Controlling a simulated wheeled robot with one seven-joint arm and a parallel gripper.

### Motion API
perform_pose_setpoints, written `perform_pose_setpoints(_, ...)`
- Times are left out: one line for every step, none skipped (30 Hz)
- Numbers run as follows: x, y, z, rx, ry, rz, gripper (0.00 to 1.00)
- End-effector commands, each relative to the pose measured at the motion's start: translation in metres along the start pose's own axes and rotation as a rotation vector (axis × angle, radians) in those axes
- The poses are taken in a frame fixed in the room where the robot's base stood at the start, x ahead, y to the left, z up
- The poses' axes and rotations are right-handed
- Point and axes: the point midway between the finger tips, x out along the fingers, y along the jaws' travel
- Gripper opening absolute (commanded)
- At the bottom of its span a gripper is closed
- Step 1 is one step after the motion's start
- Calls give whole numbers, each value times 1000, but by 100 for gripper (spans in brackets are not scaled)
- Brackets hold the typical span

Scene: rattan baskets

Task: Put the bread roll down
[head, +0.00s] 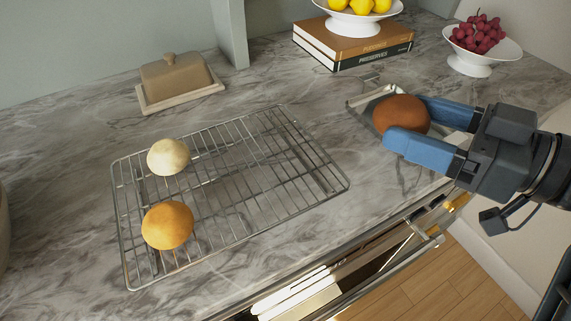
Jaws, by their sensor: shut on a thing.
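A brown bread roll (401,114) is between the two blue fingers of my gripper (408,118), at the right of the head view. My gripper is shut on it. The roll is over or in a small metal tray (362,101) on the marble counter; I cannot tell whether it touches the tray. The fingers and the roll hide much of the tray. A pale roll (168,157) and a golden roll (167,225) sit on the left part of a wire cooling rack (262,196).
A butter dish (178,82) stands behind the rack. Two stacked books (350,46) bear a white stand of lemons (362,22). A white bowl of grapes (474,62) is at the back right. The rack's right part is empty.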

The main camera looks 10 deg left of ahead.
Motion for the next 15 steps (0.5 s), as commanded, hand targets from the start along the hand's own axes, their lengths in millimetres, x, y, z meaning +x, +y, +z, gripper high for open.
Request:
perform_pose_setpoints(0, 0, 0, 0, 0, -1, 51)
perform_pose_setpoints(0, 0, 0, 0, 0, -2, 51)
perform_pose_setpoints(0, 0, 0, 0, 0, -1, 51)
perform_pose_setpoints(0, 0, 0, 0, 0, -1, 51)
perform_pose_setpoints(0, 0, 0, 0, 0, -1, 51)
perform_pose_setpoints(0, 0, 0, 0, 1, -1, 51)
perform_pose_setpoints(0, 0, 0, 0, 0, -1, 51)
perform_pose_setpoints(1, -1, 0, 0, 0, -1, 51)
perform_pose_setpoints(2, -2, 1, 1, 0, -2, 51)
perform_pose_setpoints(5, -3, 2, 1, 0, -3, 51)
perform_pose_setpoints(8, -5, 4, 1, 0, -4, 51)
perform_pose_setpoints(12, -9, 7, 2, -1, -5, 51)
perform_pose_setpoints(17, -12, 10, 2, -2, -6, 51)
perform_pose_setpoints(22, -16, 12, 2, -2, -6, 51)
perform_pose_setpoints(30, -21, 16, 3, -3, -8, 51)
